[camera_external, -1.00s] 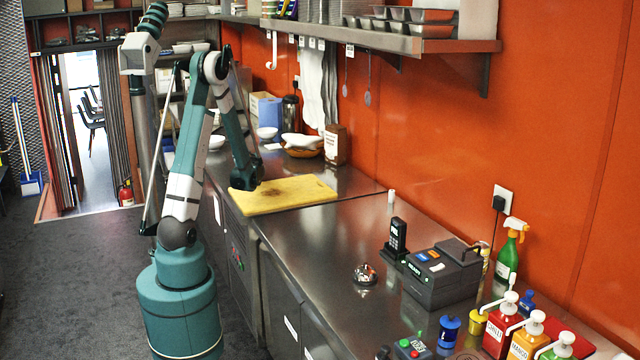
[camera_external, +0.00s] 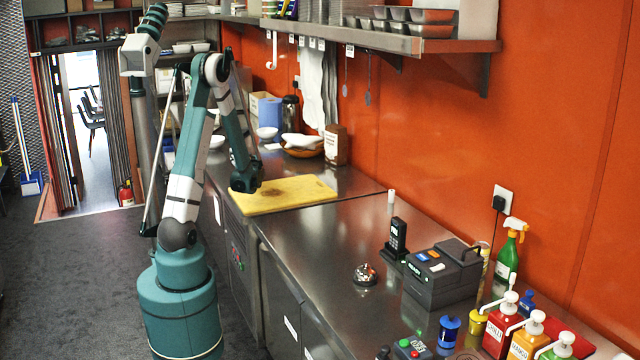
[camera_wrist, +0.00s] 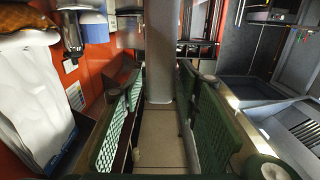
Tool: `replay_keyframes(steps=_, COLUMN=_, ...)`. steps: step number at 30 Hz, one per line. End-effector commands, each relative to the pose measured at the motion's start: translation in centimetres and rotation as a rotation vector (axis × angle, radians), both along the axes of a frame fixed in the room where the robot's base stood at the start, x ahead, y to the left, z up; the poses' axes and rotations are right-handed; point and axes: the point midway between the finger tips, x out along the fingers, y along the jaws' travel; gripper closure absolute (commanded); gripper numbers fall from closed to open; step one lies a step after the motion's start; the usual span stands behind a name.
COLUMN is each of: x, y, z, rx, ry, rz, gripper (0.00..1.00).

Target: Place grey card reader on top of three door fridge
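A small grey device with red and green buttons (camera_external: 412,348), which looks like the card reader, lies at the near end of the steel counter, cut by the bottom edge of the external view. The steel-topped unit with front doors (camera_external: 285,305) under this counter looks like the three door fridge; its near part is cut off. My gripper (camera_external: 245,184) is at the left end of the yellow cutting board, far from the device. In the wrist view my gripper's green mesh fingers (camera_wrist: 158,125) stand wide apart with nothing held between them.
The yellow cutting board (camera_external: 290,194) lies on the counter. A black phone (camera_external: 397,238), a dark boxy machine (camera_external: 442,277), a bell (camera_external: 365,274) and sauce bottles (camera_external: 497,330) stand nearer. The steel top between board and bell is clear. A wall shelf (camera_external: 400,40) hangs above.

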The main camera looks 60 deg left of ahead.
Motion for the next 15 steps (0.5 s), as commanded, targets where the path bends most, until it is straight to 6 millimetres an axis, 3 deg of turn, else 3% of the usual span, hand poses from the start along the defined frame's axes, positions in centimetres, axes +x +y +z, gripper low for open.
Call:
replay_keyframes(steps=8, x=0.0, y=0.0, z=0.4, rx=0.000, ry=0.000, rz=0.000, gripper=0.67)
replay_keyframes(steps=15, x=0.1, y=-2.6, z=0.4, rx=0.000, ry=0.000, rz=-0.002, gripper=0.67)
